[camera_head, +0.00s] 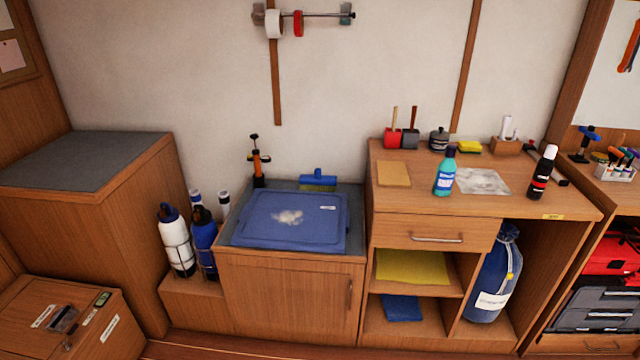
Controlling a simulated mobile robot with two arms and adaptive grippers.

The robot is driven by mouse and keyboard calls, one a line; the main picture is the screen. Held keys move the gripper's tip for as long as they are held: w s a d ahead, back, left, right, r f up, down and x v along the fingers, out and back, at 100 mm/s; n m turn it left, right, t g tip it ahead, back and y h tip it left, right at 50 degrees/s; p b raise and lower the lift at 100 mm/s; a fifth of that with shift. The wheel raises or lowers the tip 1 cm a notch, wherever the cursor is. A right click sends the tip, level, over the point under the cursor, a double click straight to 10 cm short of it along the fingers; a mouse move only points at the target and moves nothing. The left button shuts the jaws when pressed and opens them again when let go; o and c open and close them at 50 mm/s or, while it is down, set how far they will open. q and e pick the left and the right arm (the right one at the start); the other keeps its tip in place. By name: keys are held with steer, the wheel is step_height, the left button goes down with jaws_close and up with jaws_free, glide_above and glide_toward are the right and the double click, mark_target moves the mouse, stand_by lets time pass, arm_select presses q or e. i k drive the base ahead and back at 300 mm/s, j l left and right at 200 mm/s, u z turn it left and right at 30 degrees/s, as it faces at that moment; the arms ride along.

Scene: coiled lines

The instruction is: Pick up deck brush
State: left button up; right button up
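What looks like the deck brush (318,180) stands at the back of the low middle cabinet, close to the wall. It has a blue head with a short blue stub on top and yellowish-green bristles pointing down. It is behind a blue lid or board (290,240), which may hide the bottom of its bristles. No long handle shows on it. Neither of my grippers is in view.
An orange and black pump-like tool (258,165) stands left of the brush. The higher wooden desk (420,200) rises to its right, with a teal bottle (445,172) on top. Several bottles (190,235) stand left of the cabinet. Space above the lid is clear.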

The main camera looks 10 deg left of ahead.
mark_target(327, 183)
steer(key=i+j, duration=0.2)
steer(key=i, duration=0.15)
steer(key=i+j, duration=0.25)
steer(key=i+z, duration=0.15)
steer(key=z, duration=1.2)
